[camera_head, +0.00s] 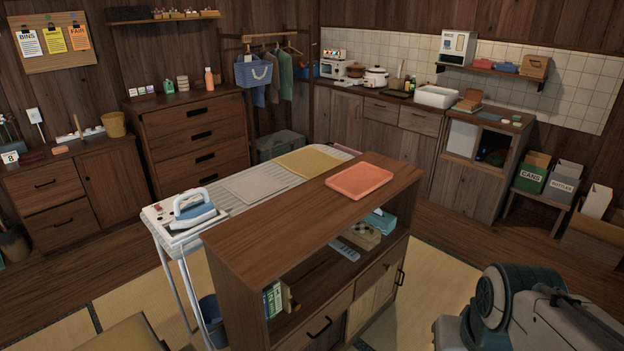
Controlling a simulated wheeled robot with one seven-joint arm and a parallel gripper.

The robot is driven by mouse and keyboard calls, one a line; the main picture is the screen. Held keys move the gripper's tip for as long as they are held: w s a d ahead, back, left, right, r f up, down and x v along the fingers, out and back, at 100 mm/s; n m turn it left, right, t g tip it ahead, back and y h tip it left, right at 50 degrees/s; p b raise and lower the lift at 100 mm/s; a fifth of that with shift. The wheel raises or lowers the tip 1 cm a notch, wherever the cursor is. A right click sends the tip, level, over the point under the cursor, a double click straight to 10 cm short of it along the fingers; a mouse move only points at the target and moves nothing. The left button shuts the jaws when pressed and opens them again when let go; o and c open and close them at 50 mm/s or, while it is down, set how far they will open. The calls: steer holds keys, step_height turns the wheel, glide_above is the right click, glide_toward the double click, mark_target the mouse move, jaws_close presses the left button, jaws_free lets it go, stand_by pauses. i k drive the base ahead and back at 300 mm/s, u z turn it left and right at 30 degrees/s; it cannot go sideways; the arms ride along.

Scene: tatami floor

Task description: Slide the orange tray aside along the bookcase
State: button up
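The orange tray (360,181) lies flat on top of the low brown bookcase (291,222), toward its far right end. It is shallow and has rounded corners, and nothing is in it. The bare wood of the bookcase top runs from the tray to the near left end. My arm (530,312) shows only in part at the bottom right, apart from the tray and the bookcase. My gripper is not in view.
An ironing board (240,187) with a blue iron (193,205) and folded cloths stands close behind the bookcase. The bookcase's open shelf holds books (272,299), a box (361,236) and a teal item (381,220). Tatami floor (437,275) is clear to the right of the bookcase.

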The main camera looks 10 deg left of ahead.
mark_target(356, 182)
steer(key=z, duration=0.5)
steer(key=i, duration=5.8)
steer(key=u, duration=1.85)
